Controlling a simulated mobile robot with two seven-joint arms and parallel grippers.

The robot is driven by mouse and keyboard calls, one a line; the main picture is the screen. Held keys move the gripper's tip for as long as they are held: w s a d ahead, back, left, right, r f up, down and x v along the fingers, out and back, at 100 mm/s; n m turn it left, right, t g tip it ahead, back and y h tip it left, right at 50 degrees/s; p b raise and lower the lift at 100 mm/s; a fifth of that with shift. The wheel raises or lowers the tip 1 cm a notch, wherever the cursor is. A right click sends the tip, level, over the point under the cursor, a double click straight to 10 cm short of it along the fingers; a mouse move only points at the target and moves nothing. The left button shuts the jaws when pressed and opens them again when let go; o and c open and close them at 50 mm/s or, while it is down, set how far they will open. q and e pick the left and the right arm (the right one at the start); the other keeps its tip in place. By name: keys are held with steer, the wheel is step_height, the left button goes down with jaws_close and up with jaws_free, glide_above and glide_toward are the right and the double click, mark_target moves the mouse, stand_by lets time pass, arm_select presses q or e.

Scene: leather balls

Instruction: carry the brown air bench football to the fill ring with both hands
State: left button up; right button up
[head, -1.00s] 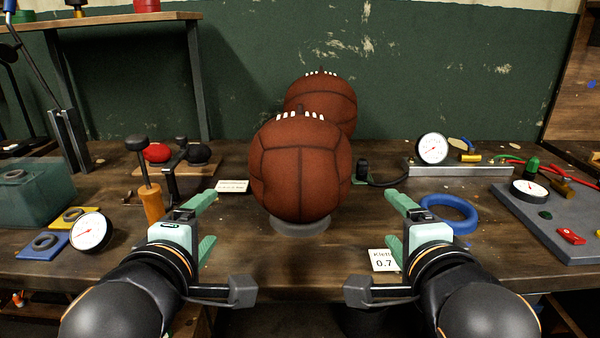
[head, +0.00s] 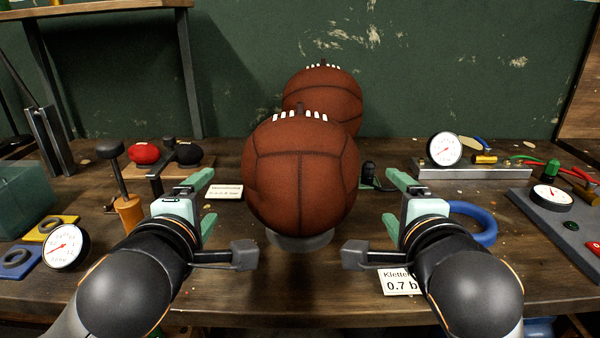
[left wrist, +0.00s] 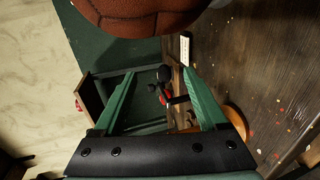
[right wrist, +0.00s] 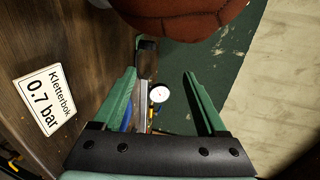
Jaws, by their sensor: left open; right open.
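A brown laced leather ball (head: 302,180) sits on a low grey ring (head: 300,241) at the middle of the bench. A second brown laced ball (head: 335,95) stands behind it, partly hidden. I cannot tell from the pictures which is the air bench football. My left gripper (head: 209,195) is open and empty, left of the front ball. My right gripper (head: 389,198) is open and empty, right of it. Neither touches the ball. Brown leather also shows at the top of the left wrist view (left wrist: 140,15) and the right wrist view (right wrist: 185,18). A blue ring (head: 472,222) lies right of my right gripper.
Gauges (head: 65,247), an orange-handled tool (head: 129,212) and a grey panel (head: 560,215) flank the arms. The front middle of the bench is clear.

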arm_select(q)
steer(key=d+x, duration=0.1)
steer(key=x, duration=1)
steer(key=shift+d, duration=0.25)
arm_select(e)
steer(key=a+x, duration=0.1)
steer(key=x, duration=1)
steer(key=shift+a, duration=0.25)
arm_select(q)
steer(key=shift+d, duration=0.25)
arm_select(e)
steer(key=shift+a, duration=0.25)
